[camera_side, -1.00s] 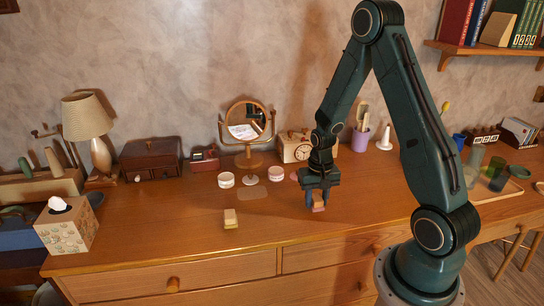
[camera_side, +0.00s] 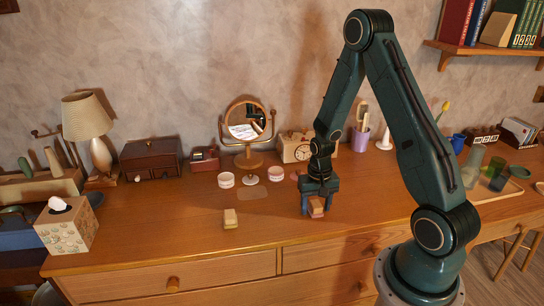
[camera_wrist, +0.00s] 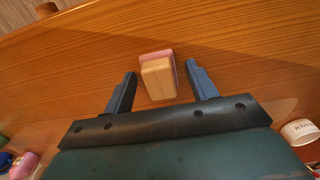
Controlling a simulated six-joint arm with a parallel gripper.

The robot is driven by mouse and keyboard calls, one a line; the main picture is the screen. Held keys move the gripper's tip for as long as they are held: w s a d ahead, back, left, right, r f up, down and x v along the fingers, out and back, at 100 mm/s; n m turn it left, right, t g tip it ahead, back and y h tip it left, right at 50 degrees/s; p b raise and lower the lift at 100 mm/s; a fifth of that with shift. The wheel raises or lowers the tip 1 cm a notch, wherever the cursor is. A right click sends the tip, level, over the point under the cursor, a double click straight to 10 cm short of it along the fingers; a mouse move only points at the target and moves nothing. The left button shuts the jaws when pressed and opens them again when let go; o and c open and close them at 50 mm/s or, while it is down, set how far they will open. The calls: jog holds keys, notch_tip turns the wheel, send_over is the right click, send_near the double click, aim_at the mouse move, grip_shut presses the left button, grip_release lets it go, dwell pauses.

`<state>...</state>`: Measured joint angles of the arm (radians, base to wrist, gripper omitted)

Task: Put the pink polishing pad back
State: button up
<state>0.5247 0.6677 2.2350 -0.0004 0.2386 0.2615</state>
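The pink polishing pad (camera_side: 316,207) is a small block with a wooden top and a pink underside, resting on the wooden dresser top (camera_side: 160,235). In the wrist view the pad (camera_wrist: 158,77) lies between my two spread fingers, with a gap on each side. My gripper (camera_side: 317,204) points down around the pad, open and holding nothing. It also shows in the wrist view (camera_wrist: 161,73). A similar yellow pad (camera_side: 230,219) sits to the left. A flat pinkish patch (camera_side: 295,176) lies partly hidden behind my arm, and a flat tan patch (camera_side: 253,193) lies nearer the mirror.
Two round pink-and-white pots (camera_side: 226,180) (camera_side: 276,174) flank the stand mirror (camera_side: 247,125). A tissue box (camera_side: 67,226) is at the left. The front middle is clear.

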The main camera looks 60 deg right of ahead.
aim_at(315, 204)
jog(key=shift+r, duration=0.1)
notch_tip(315, 204, up, 12)
dwell(1.0)
dwell(0.5)
jog(key=shift+r, duration=0.1)
jog(key=s+a+r+n+t, duration=0.2)
jog(key=s+a+r+n, duration=0.15)
jog(key=a+r, duration=0.75)
jog(key=s+a+r+n+t, duration=0.3)
jog(key=s+a+r+n, duration=0.2)
jog(key=s, duration=0.4)
notch_tip(315, 204, up, 3)
jog(key=shift+a+f+t, duration=0.1)
jog(key=shift+a+t, duration=0.2)
jog(key=shift+a, duration=0.55)
